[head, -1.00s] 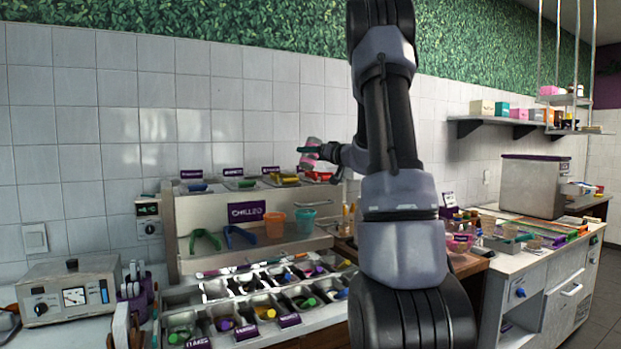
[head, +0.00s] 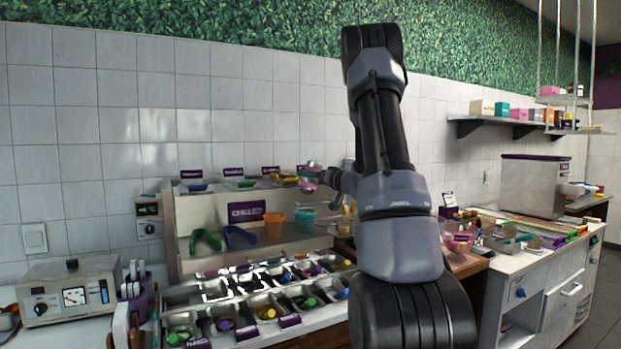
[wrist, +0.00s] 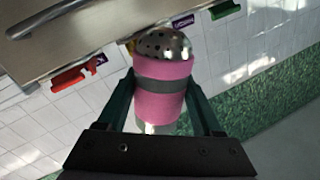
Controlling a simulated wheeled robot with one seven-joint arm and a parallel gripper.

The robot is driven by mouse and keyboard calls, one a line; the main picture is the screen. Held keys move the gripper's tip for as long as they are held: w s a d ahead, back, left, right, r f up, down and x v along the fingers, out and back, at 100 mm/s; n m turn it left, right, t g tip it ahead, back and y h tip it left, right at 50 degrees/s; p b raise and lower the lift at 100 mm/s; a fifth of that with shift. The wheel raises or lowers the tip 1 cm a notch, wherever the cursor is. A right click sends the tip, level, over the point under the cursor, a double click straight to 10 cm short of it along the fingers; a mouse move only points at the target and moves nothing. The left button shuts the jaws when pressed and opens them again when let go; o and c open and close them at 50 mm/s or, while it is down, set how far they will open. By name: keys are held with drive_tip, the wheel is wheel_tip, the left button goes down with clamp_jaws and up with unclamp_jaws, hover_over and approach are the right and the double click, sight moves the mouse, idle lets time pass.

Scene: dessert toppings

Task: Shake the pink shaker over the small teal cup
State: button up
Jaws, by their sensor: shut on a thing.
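The pink shaker (wrist: 163,104) has a grey band and a domed metal top with holes. My gripper (wrist: 159,90) is shut on it, with a finger on each side of its body. In the head view the shaker (head: 309,183) is small at the end of my arm, above the shelf with the cups; its exact tilt is hard to tell. The small teal cup (head: 304,222) stands on that shelf, just right of an orange cup (head: 274,227). The shaker appears above the teal cup in the picture, clearly apart from it. The teal cup does not show in the wrist view.
Trays with coloured scoops (head: 240,184) line the upper ledge behind the shaker. Several topping bins (head: 262,312) fill the counter below. My arm hides part of the counter on the right.

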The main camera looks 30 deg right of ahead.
drive_tip(key=shift+r, duration=4.05)
wheel_tip(320, 180, down, 8)
drive_tip(key=shift+f, duration=0.1)
